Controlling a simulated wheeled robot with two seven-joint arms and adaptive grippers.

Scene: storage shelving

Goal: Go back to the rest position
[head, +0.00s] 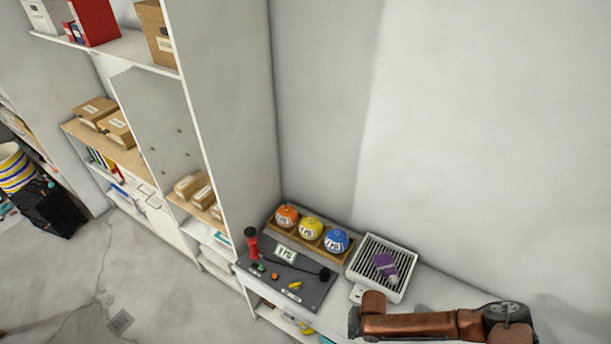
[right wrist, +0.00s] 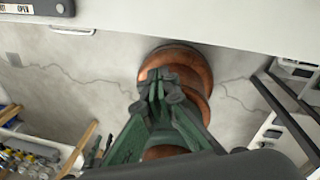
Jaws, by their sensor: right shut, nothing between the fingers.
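My right gripper (right wrist: 160,82) shows in the right wrist view with its green fingers together and nothing between them. A copper-coloured part of my own body is behind the fingertips there. In the head view my copper right arm crosses the lower right, over the front of the white worktop (head: 435,296). The right fingers cannot be made out clearly in that view. My left gripper is in neither view.
A wooden rack (head: 272,222) holds orange, yellow and blue balls. Beside it a white slatted tray (head: 405,258) bears a purple item (head: 386,264). A grey panel (head: 315,291) with a red-handled device (head: 252,241) lies in front. Shelving (head: 228,120) stands left; the floor there has clear room.

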